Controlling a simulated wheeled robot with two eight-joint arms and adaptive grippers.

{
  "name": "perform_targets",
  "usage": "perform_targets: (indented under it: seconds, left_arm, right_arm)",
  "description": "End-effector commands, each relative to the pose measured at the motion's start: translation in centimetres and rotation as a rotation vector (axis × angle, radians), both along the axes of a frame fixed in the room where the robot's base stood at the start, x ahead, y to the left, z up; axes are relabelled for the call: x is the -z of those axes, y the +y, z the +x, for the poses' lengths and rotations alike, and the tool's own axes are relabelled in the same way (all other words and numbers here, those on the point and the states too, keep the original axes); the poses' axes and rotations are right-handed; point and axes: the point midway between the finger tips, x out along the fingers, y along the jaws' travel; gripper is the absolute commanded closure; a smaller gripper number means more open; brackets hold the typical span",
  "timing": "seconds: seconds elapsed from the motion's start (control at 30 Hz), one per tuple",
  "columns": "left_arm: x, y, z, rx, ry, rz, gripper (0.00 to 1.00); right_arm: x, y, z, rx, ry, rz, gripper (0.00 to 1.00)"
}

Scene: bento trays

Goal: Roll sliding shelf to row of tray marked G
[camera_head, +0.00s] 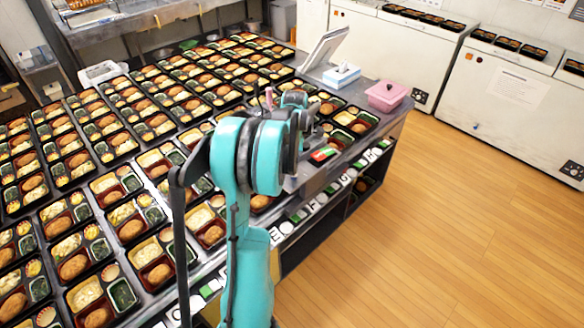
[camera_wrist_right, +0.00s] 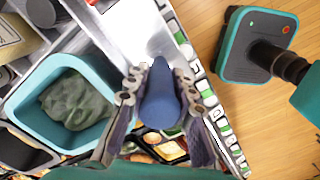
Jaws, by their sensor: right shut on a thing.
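The right gripper (camera_wrist_right: 158,105) has its two fingers on either side of a dark blue rounded handle (camera_wrist_right: 161,95) in the right wrist view and is shut on it. In the head view my teal right arm reaches over the table's front edge and hides most of the grasp and the sliding shelf. A bare metal surface (camera_wrist_right: 128,28) beside the handle may be part of the shelf. The edge marker G (camera_head: 343,179) lies to the right of the arm, past markers F (camera_head: 310,207) and E (camera_head: 275,234). The left gripper is not in view.
Rows of filled bento trays (camera_head: 130,228) cover the table. A teal bin (camera_wrist_right: 28,100) with dark green contents is left of the handle. A pink box (camera_head: 385,96) and a tissue box (camera_head: 342,76) stand near the table's right end. The wooden floor at right is clear.

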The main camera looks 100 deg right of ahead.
Motion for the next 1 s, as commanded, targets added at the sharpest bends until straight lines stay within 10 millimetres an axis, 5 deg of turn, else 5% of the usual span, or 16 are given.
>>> perform_targets:
  seconds: [0.4, 0.43, 0.5, 0.83, 1.0]
  left_arm:
    - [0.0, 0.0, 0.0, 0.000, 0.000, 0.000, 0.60]
    - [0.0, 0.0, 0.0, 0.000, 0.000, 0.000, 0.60]
    - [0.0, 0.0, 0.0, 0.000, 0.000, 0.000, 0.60]
    - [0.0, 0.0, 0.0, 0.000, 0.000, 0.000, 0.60]
    - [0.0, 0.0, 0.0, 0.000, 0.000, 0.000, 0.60]
  right_arm:
    - [0.0, -0.1, 0.0, -0.001, -0.001, -0.001, 1.00]
    - [0.0, -0.1, 0.0, -0.001, -0.001, -0.001, 0.71]
    - [0.0, -0.1, 0.0, -0.001, -0.001, -0.001, 0.55]
    - [-0.2, -0.1, -0.1, 0.000, 0.000, 0.000, 0.55]
    - [-2.3, -0.1, -0.1, 0.000, 0.000, 0.000, 0.55]
